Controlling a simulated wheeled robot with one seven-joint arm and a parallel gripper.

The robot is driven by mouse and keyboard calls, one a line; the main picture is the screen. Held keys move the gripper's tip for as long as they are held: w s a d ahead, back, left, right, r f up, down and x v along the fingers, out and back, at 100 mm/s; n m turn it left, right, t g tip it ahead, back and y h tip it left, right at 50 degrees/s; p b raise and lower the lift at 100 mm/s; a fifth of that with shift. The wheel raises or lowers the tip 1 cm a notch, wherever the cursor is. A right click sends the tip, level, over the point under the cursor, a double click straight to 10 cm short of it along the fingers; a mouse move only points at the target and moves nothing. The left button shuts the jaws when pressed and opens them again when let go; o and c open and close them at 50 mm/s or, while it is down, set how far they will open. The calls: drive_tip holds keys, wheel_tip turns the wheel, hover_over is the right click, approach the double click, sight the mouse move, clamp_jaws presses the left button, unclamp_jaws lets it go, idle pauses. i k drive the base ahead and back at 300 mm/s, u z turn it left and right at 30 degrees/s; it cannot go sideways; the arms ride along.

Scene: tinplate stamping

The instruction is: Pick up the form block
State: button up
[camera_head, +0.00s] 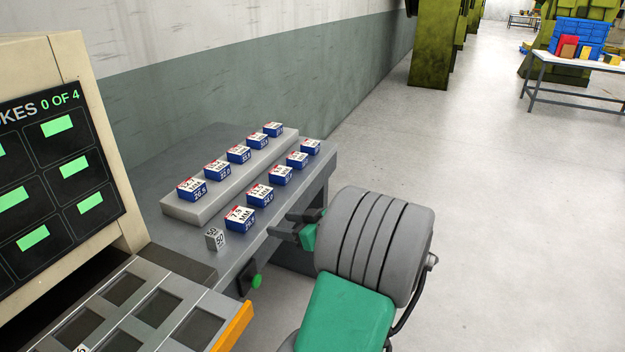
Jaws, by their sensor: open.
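A small grey cube (215,239) marked "50" sits near the front edge of the grey bench. Several blue blocks with red-and-white labelled tops stand in two rows. One row is on a raised grey step, and the front row, with the "7.5 MM" block (240,218) nearest, is on the bench top. I cannot tell from the picture which of these is the form block. My gripper (284,224) is open and empty at the bench's right edge, to the right of the "7.5 MM" block and apart from the blocks. My wrist and arm hide part of the floor and bench side.
A beige panel (58,52) reading "0 OF 4" with green lights stands at the left. Below it is a grey tray (150,275) with square pockets. A green button (256,281) is on the bench side. A wall is behind; open floor (500,200) lies right.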

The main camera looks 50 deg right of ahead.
sight(279, 174)
drive_tip(key=z, duration=1.45)
